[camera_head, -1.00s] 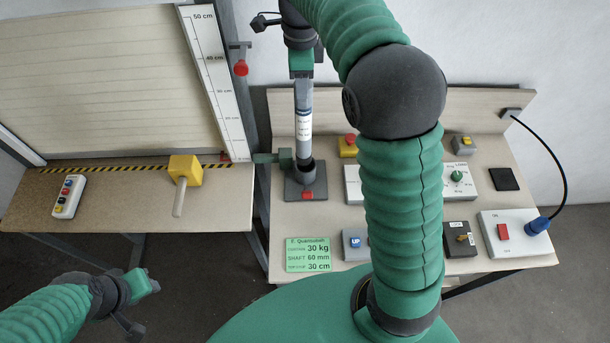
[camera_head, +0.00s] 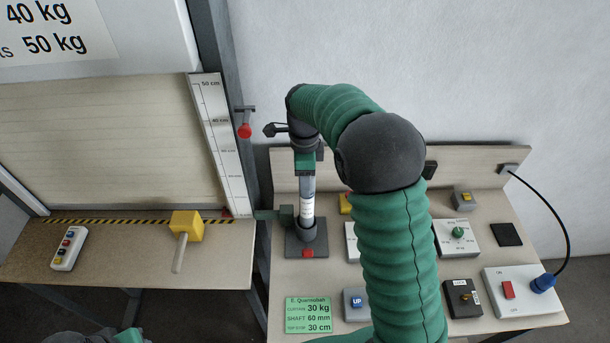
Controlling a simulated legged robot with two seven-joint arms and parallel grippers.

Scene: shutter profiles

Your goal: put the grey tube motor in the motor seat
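The grey tube motor (camera_head: 307,205) stands upright with a white label on its side. Its lower end is inside the dark round collar of the motor seat (camera_head: 307,232), so that end is hidden. My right gripper (camera_head: 305,168) is above the seat, shut around the upper part of the motor, and hides its top. My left gripper (camera_head: 128,336) is only partly in view at the bottom left edge, away from the motor, and its fingers cannot be made out.
A green card (camera_head: 308,314) lies in front of the seat. A yellow block with a handle (camera_head: 187,226) and a button remote (camera_head: 68,248) lie on the left bench. A ruler (camera_head: 222,145) stands behind. Switch boxes (camera_head: 508,290) fill the right bench.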

